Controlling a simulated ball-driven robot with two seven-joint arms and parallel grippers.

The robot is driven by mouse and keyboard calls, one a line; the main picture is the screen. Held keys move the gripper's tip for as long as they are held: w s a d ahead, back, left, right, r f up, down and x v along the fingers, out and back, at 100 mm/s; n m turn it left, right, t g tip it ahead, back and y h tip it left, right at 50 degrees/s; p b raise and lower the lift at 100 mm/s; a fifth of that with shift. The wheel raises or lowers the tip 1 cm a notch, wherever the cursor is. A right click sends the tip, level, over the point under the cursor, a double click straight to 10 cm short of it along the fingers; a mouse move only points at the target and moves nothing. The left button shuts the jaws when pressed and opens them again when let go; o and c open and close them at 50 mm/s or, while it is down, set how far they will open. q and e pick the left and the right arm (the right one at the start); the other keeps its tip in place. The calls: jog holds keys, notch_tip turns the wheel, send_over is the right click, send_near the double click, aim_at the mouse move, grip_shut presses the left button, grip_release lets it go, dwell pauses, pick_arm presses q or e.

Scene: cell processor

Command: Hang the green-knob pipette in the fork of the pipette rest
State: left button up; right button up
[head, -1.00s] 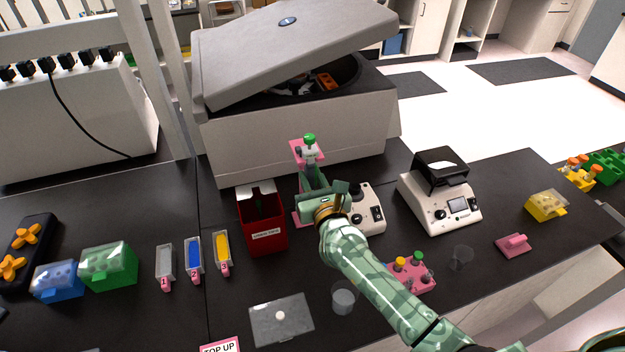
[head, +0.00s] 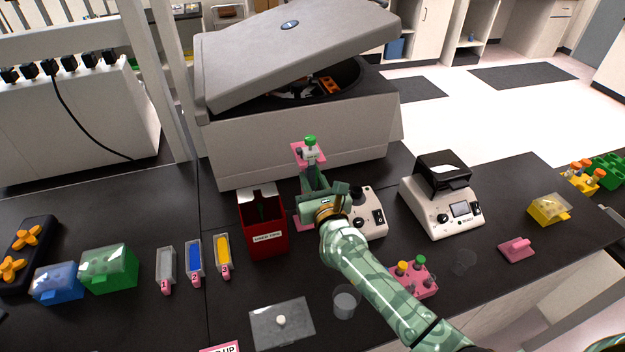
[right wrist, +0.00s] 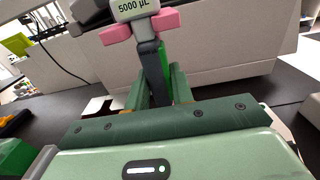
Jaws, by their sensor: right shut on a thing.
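The green-knob pipette (head: 310,141) stands roughly upright in front of the large grey machine. Its grey body, marked 5000 µL, shows in the right wrist view (right wrist: 134,8). The pink fork of the pipette rest (head: 297,153) is level with the pipette's upper body. In the right wrist view, pink prongs (right wrist: 167,20) show on both sides of the pipette, just below the label. My right gripper (head: 315,181) is shut on the dark lower shaft (right wrist: 152,70), below the fork. I cannot tell whether the fork bears the pipette's weight. My left gripper is out of view.
A red bin (head: 264,240) stands close left of my right gripper. A white device (head: 369,212) is close on its right, partly behind my arm. The grey machine (head: 290,150) with its raised lid is behind. A pink tube rack (head: 415,284) lies beside my forearm.

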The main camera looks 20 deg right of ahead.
jog(key=shift+f, duration=0.2)
jog(key=o, duration=0.7)
jog(key=shift+s, duration=0.5)
jog(key=s, duration=1)
jog(key=s+b, duration=0.1)
jog(key=s, duration=0.4)
jog(key=shift+s+d, duration=0.2)
jog(key=shift+d, duration=0.1)
